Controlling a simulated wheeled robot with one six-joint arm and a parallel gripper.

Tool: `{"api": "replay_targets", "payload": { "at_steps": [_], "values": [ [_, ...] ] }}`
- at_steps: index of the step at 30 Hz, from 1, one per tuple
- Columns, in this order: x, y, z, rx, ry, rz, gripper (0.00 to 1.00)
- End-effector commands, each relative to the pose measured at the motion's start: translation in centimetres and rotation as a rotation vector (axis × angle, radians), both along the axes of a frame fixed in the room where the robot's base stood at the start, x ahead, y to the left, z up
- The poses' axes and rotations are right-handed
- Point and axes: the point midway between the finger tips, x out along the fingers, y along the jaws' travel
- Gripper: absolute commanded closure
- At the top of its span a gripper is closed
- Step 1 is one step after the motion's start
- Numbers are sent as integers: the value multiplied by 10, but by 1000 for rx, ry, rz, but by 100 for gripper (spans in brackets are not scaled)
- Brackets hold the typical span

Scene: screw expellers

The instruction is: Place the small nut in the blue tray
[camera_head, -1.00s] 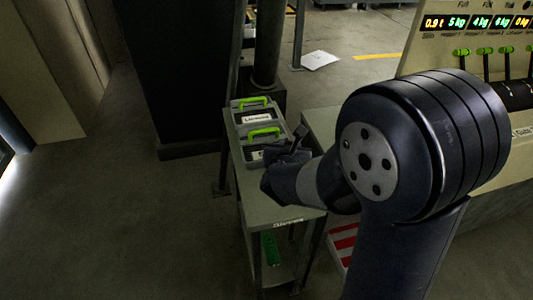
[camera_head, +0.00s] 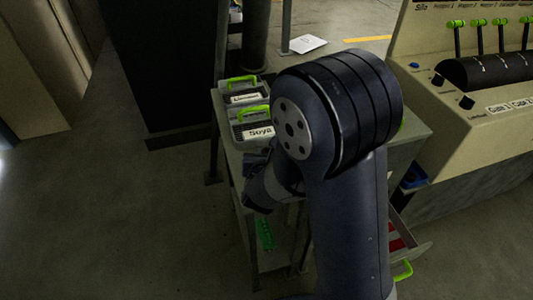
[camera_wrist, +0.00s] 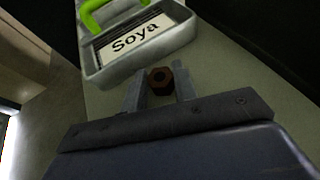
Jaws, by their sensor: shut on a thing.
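The small nut (camera_wrist: 160,80) is a brown hexagonal piece with a dark hole. In the wrist view it sits between the two fingertips of my gripper (camera_wrist: 158,88), which is shut on it, just in front of the Soya box. In the head view my gripper (camera_head: 257,160) is partly hidden by my arm, and the nut cannot be seen there. A blue container (camera_head: 413,179), perhaps the blue tray, shows partly at the right of my arm, low beside the console. Its inside is hidden.
The grey box labelled Soya (camera_head: 256,132) and another box with a green handle (camera_head: 243,95) stand on the narrow table (camera_head: 225,110). The console (camera_head: 485,125) with levers stands at the right. A drawer with a green handle (camera_head: 402,271) is at the lower right.

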Motion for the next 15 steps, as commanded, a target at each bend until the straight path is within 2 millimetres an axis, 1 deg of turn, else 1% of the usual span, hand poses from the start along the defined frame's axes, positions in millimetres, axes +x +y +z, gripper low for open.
{"api": "replay_targets", "payload": {
  "at_steps": [5,10,11,15],
  "values": [
    [0,0,1,0,-1,0,95],
    [0,0,-4,0,0,0,95],
    [0,0,-3,0,0,0,71],
    [0,0,-2,0,0,0,60]
  ]
}}
